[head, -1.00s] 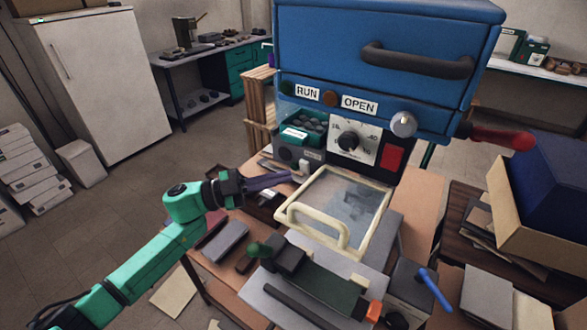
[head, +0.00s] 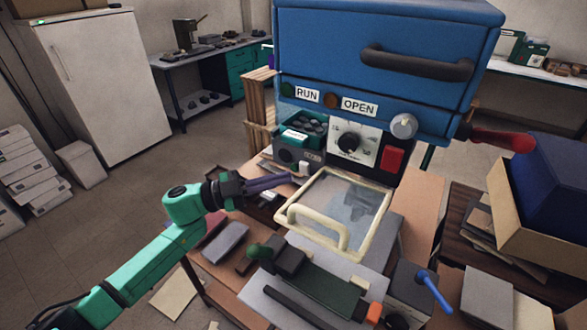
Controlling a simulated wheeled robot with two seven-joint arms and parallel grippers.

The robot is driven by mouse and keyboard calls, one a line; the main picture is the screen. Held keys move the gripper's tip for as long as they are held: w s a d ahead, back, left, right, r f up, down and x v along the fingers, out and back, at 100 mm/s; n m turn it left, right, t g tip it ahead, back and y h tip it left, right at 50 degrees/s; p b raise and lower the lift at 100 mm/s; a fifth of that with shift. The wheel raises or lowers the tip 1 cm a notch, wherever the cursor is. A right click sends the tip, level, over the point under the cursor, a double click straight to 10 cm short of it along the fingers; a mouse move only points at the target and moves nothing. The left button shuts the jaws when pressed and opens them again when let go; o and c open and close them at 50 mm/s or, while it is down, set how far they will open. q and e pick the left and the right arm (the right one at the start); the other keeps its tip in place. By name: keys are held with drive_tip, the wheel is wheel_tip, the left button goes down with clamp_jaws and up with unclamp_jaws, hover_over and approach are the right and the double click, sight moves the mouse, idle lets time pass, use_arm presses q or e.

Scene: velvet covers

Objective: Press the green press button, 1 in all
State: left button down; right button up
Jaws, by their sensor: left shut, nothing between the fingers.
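A dark green round button (head: 287,89) sits on the front of the blue machine (head: 390,60), just left of the RUN label. A brown round button (head: 330,100) sits between the RUN and OPEN labels. My left gripper (head: 289,179) is shut and empty. In the picture it is below the green button, left of the cream-framed clear lid, and apart from the button. My right gripper is not in view.
The cream-framed lid with a handle (head: 318,225) lies on the bench. A black handle (head: 420,64) and a red lever (head: 505,138) stick out.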

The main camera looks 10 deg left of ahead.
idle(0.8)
use_arm(q)
drive_tip(key=shift+w+d, duration=0.15)
drive_tip(key=shift+w, duration=0.25)
drive_tip(key=shift+w+d+b, duration=0.2)
drive_tip(key=shift+w+b, duration=0.1)
drive_tip(key=shift+w, duration=0.2)
idle(0.7)
drive_tip(key=shift+s+a+p, duration=0.35)
drive_tip(key=shift+s+p, duration=0.1)
drive_tip(key=shift+s, duration=0.45)
drive_tip(key=s, duration=0.1)
drive_tip(key=s+a+p, duration=0.1)
drive_tip(key=s, duration=0.1)
drive_tip(key=s+p, duration=0.1)
drive_tip(key=shift+s+a, duration=0.35)
drive_tip(key=shift+a, duration=0.05)
